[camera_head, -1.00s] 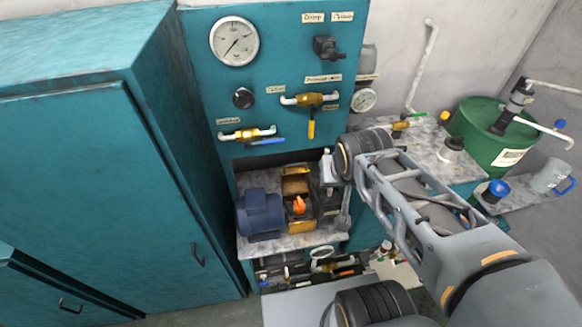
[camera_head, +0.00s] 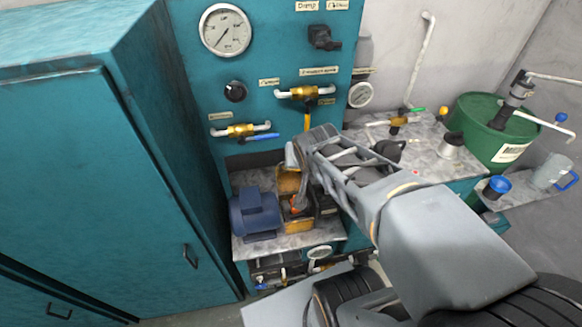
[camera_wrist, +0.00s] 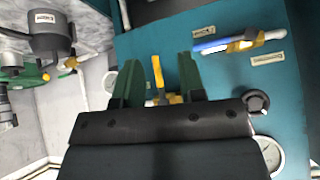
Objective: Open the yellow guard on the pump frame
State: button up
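The yellow guard (camera_head: 289,183) is on the pump frame, on the shelf under the teal panel, to the right of the blue motor (camera_head: 255,213). My gripper (camera_wrist: 159,72) shows in the wrist view with two green fingers spread apart and nothing gripped. A yellow valve handle (camera_wrist: 158,75) appears between them, beyond the fingers. The guard is not recognisable in the wrist view.
The teal panel (camera_head: 260,60) carries gauges and valves, including a blue-handled valve (camera_head: 242,131) above the shelf. A tall teal cabinet (camera_head: 80,170) stands left. A marbled counter (camera_head: 425,150) and green drum (camera_head: 490,125) stand right.

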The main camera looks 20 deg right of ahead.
jog(key=w+d+f+m+t+b, duration=0.2)
jog(key=w+d+f+m+b, duration=0.15)
jog(key=f, duration=0.25)
jog(key=w+d+f+m+t+b, duration=0.2)
jog(key=w+d+f, duration=0.2)
jog(key=w+f, duration=0.15)
notch_tip(320, 180, down, 12)
jog(key=w+d+m+t+y+b, duration=0.2)
jog(key=m+t+y+b, duration=0.25)
jog(key=m+b, duration=0.25)
jog(key=shift+n+y, duration=0.25)
jog(key=shift+y, duration=0.2)
jog(key=x, duration=1.2)
jog(key=shift+w+a, duration=0.2)
jog(key=shift+a, duration=0.05)
jog(key=shift+c, duration=0.2)
grip_shut()
